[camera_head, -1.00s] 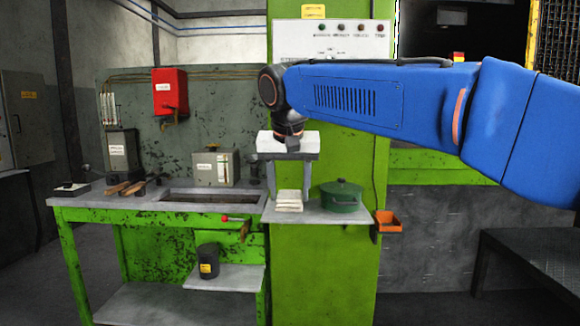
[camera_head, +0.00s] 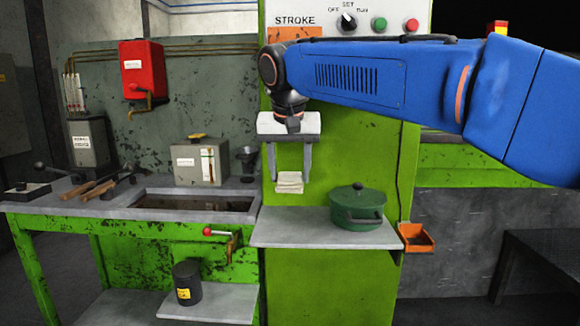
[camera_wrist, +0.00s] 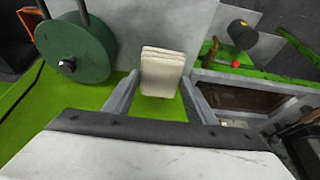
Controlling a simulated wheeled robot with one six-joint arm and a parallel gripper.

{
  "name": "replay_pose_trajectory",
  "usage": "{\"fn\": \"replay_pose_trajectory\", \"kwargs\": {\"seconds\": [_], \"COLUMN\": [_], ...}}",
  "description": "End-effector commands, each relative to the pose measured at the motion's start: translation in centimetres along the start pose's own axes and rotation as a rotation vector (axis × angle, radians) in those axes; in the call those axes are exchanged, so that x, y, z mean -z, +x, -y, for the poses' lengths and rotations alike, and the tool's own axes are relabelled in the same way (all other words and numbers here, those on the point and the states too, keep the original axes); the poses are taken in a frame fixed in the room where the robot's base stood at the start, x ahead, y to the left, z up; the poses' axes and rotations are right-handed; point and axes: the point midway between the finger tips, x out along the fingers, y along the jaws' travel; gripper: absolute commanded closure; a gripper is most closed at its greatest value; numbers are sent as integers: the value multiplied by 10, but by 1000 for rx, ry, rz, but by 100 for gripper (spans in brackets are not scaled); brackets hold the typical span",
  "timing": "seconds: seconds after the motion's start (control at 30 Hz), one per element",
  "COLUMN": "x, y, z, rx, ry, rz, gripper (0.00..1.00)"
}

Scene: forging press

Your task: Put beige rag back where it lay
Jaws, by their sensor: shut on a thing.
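The beige rag (camera_head: 289,182) is a small folded stack, held between the fingertips of my gripper (camera_head: 291,176). It hangs above the left part of the small grey shelf (camera_head: 300,236) on the green press column, with a gap beneath it. In the wrist view the rag (camera_wrist: 162,73) sits between the two grey fingers of my gripper (camera_wrist: 162,82), and the shelf shows beyond it.
A green lidded pot (camera_head: 358,209) stands on the shelf, right of the rag. An orange tray (camera_head: 415,238) is at the shelf's right end. The workbench (camera_head: 110,206) to the left holds a grey box (camera_head: 200,163) and tools. The shelf's left part is clear.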

Motion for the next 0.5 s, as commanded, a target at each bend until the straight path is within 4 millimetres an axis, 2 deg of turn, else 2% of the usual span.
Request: {"fn": "replay_pose_trajectory", "kwargs": {"seconds": [0.17,0.5], "x": [-3,-16], "y": [7,37], "z": [0,0], "rx": [-1,-2], "ry": [0,0], "rz": [1,1], "gripper": [67,67]}}
